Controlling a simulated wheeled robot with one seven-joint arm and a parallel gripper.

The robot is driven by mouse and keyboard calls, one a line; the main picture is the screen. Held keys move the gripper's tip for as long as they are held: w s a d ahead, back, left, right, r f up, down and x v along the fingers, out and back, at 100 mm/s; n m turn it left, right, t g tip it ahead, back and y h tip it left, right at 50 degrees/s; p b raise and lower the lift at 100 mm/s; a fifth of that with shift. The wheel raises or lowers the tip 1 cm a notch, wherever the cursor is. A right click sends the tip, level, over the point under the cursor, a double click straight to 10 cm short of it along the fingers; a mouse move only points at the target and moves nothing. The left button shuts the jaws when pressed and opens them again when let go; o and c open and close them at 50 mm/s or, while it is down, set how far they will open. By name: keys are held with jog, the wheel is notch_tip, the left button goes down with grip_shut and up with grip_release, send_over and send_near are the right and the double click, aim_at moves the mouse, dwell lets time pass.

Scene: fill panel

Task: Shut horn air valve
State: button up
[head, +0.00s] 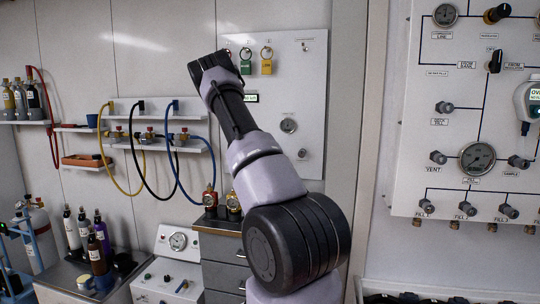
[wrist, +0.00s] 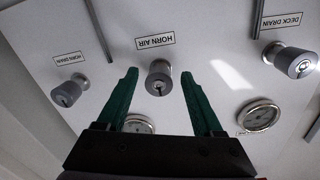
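The horn air valve (wrist: 159,80) is a round grey knob on a white panel, under an upside-down "HORN AIR" label (wrist: 155,41) in the wrist view. My gripper (wrist: 159,73) is open, with its two green fingers apart on either side of the knob. A gap shows between each finger and the knob. I cannot tell how far the fingertips are from the panel. I cannot make out the gripper fingers or this knob in the head view, where my arm reaches up toward the back wall.
In the wrist view, the horn drain knob (wrist: 68,93) is at left and the deck drain knob (wrist: 296,62) at right. Gauges (wrist: 259,116) (wrist: 139,125) sit close to the fingers. In the head view, a valve panel (head: 405,190) fills the right side.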

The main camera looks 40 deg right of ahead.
jog(key=shift+r, duration=0.15)
jog(key=v, duration=1)
jog(key=shift+s+a, duration=0.2)
jog(key=shift+a, duration=0.05)
jog(key=shift+a, duration=0.1)
